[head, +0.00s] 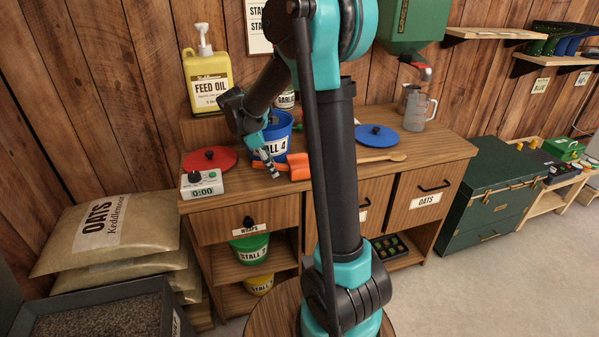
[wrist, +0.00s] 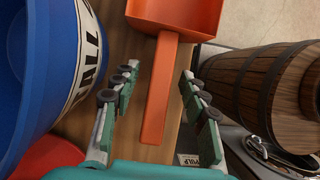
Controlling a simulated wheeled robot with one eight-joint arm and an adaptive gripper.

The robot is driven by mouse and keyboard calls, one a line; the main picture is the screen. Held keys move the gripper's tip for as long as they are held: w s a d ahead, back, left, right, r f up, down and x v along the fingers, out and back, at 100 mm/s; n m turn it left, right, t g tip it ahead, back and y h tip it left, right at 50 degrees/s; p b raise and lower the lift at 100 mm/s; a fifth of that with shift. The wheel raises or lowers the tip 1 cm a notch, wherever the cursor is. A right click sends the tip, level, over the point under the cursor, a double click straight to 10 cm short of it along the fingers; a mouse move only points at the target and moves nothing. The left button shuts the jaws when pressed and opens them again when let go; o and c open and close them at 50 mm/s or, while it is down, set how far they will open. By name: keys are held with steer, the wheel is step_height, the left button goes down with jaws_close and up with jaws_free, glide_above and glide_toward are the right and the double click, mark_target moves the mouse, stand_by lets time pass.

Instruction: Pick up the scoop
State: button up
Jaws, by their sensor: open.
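The orange scoop (head: 298,163) lies on the wooden counter, just right of the blue STALL 4 bucket (head: 273,137). In the wrist view the scoop's handle (wrist: 159,105) runs between my two fingers, with its pan (wrist: 178,14) beyond the fingertips. My gripper (head: 269,165) is open at the left end of the scoop; it also shows in the wrist view (wrist: 160,77). There is a gap on both sides of the handle, and nothing is gripped. My arm hides part of the counter to the right of the scoop.
The blue bucket stands close on the left in the wrist view (wrist: 42,70). A wooden spoon (head: 385,158), blue lid (head: 377,136) and jug (head: 416,108) are to the right.

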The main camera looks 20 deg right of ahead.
steer(key=shift+f, duration=0.1)
stand_by(0.3)
jaws_close()
stand_by(0.4)
step_height(320, 180, up, 20)
steer(key=shift+r, duration=0.25)
stand_by(0.4)
